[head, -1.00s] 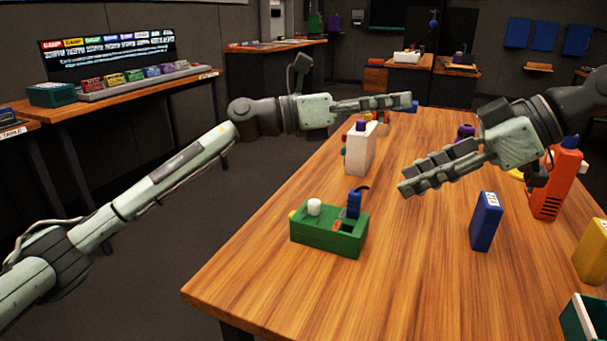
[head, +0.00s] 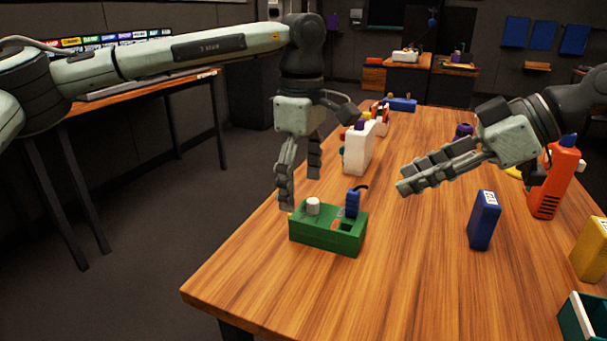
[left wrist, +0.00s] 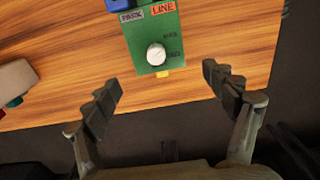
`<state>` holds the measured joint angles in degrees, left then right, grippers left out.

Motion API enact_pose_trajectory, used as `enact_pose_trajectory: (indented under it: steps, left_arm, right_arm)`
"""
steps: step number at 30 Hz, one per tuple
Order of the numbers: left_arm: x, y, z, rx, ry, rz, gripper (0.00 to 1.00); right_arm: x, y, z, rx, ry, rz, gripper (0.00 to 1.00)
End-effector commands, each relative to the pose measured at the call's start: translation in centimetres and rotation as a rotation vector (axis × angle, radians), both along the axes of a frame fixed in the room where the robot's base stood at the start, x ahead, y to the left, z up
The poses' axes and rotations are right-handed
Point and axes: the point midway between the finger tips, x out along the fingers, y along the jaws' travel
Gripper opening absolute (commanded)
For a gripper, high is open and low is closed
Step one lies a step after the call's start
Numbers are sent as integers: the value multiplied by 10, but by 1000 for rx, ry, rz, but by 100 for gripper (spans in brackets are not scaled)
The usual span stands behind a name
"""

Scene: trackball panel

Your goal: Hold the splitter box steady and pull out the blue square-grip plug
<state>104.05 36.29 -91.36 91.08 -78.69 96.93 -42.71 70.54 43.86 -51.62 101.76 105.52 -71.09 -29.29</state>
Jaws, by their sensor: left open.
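The green splitter box (head: 325,236) sits upright near the table's left edge, with a white knob (head: 313,206) on top. The blue square-grip plug (head: 352,203) stands in its right part, a dark cable at its top. In the left wrist view the box (left wrist: 150,30) shows LINE and PARK labels, its knob (left wrist: 156,54), and a blue part (left wrist: 118,4) cut by the top edge. My left gripper (head: 299,187) points down, open and empty, just behind the box's left end, apart from it. My right gripper (head: 402,187) hovers right of the plug; its finger gap is unclear.
A white box (head: 358,150) with a purple top stands behind the splitter box. A blue box (head: 484,220), an orange-red device (head: 556,183) and a yellow box (head: 590,250) stand to the right. The table (head: 400,285) is clear in front of the splitter box.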

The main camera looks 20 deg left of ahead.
Motion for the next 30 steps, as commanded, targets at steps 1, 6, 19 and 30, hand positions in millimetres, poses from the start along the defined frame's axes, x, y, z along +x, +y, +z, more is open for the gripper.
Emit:
enact_pose_trajectory:
  steps: [1,6,19,30]
  left_arm:
    - [-1,0,-9,0,3,-1,84]
    - [-1,0,-35,-3,3,0,84]
    - [0,-1,-60,-5,1,0,84]
    - [0,-1,-59,-5,1,0,53]
  right_arm:
    - [0,0,0,0,0,0,34]
    - [0,0,0,0,0,0,34]
    - [0,0,0,0,0,0,34]
    - [0,0,0,0,0,0,34]
